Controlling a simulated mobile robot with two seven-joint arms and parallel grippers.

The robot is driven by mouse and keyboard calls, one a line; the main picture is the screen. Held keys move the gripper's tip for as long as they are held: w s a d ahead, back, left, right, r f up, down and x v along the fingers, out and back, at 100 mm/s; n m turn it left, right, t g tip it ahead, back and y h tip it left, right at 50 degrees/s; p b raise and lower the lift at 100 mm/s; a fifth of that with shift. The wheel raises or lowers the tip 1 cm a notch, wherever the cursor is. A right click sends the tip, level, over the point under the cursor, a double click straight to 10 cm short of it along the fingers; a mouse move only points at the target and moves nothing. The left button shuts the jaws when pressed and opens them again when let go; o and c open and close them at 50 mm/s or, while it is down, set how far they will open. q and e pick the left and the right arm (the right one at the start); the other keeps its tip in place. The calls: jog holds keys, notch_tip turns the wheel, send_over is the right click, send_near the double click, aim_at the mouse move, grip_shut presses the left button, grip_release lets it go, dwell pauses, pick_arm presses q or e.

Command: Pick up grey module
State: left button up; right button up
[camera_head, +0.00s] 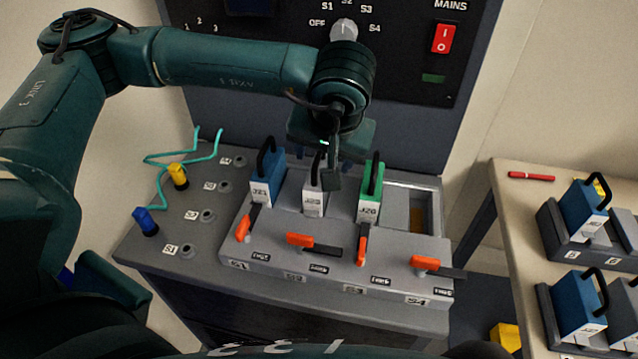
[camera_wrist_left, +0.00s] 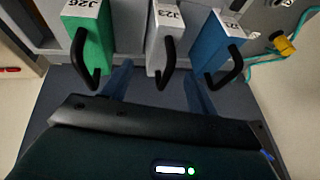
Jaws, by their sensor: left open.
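The grey module (camera_head: 313,200), marked J23, stands upright in a bay of the grey bench unit (camera_head: 335,265), between a blue and a green module. Its black loop handle shows in the left wrist view, where the module's body (camera_wrist_left: 162,38) is top centre. My left gripper (camera_head: 328,160) is over it in the head view and partly hides its handle. In the left wrist view the gripper (camera_wrist_left: 157,88) is open, with one bluish finger on each side of the grey module's handle. I cannot tell whether the fingers touch it. My right gripper is not in view.
The blue module (camera_head: 262,190) and green module (camera_head: 370,203) stand close on either side. The rightmost bay (camera_head: 407,210) is empty. Orange-handled levers (camera_head: 300,240) line the front. A side table (camera_head: 505,185) at right holds more modules and a red pen. A dark control panel stands behind.

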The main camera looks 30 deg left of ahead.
aim_at(322, 164)
pick_arm(q)
jog(key=w+f, duration=0.1)
jog(key=w+a+f+p, duration=0.1)
jog(key=f, duration=0.1)
jog(key=shift+w+a, duration=0.15)
jog(key=shift+w+a+f, duration=0.1)
jog(key=shift+w+f, duration=0.05)
jog(key=shift+f, duration=0.3)
jog(key=shift+r, duration=0.1)
jog(key=c, duration=1.2)
